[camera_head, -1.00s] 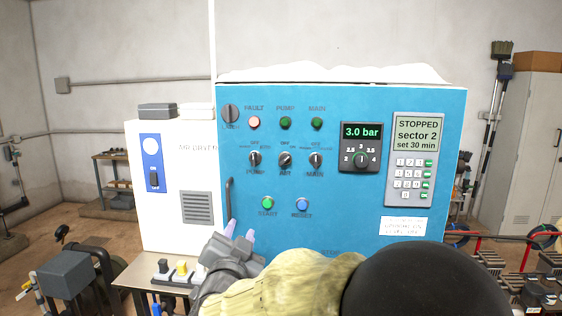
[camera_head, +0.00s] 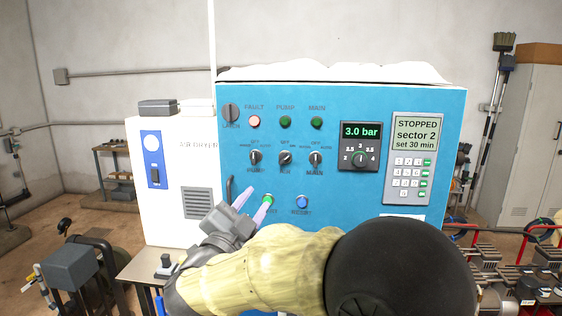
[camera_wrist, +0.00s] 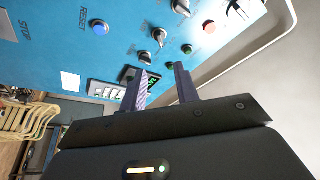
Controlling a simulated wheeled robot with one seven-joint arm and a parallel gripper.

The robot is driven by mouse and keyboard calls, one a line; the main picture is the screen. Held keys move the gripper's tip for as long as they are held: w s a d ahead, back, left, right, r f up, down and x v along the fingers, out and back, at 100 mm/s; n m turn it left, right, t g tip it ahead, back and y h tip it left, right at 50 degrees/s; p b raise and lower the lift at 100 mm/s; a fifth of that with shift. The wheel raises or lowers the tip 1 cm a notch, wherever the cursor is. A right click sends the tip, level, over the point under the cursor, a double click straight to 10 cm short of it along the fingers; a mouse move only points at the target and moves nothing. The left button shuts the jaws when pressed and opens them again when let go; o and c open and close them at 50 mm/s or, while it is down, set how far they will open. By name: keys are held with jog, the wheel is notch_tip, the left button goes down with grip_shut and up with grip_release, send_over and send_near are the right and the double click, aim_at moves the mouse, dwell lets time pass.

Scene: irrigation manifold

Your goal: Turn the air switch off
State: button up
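The blue control panel (camera_head: 420,95) carries a row of three black selector knobs. The middle knob (camera_head: 285,158) is turned at a slant; its label is hard to read. It also shows in the wrist view (camera_wrist: 158,37). The white box (camera_head: 205,160) at the left, lettered AIR DRYER, has a blue plate with a dark switch (camera_head: 155,177); its position is too small to tell. My gripper (camera_head: 253,205) is in front of the panel's lower left, below the knobs, over the START button. Its two fingers are apart and empty, also in the wrist view (camera_wrist: 162,88).
The panel also has a green START button (camera_head: 268,199), a blue RESET button (camera_head: 302,202), a pressure dial (camera_head: 361,158) and a keypad display (camera_head: 416,135). A vertical handle (camera_head: 229,188) is on the panel's left edge.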

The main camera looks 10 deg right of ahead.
aim_at(283, 161)
jog(key=p+x, duration=0.6)
jog(key=x, duration=0.8)
jog(key=shift+w+d+r+p, duration=0.15)
jog(key=shift+w+p, duration=0.1)
jog(key=shift+p, duration=0.15)
jog(key=shift+w+d, duration=0.15)
jog(key=shift+d, duration=0.1)
jog(key=shift+a, duration=0.1)
jog(key=shift+a, duration=0.1)
grip_shut()
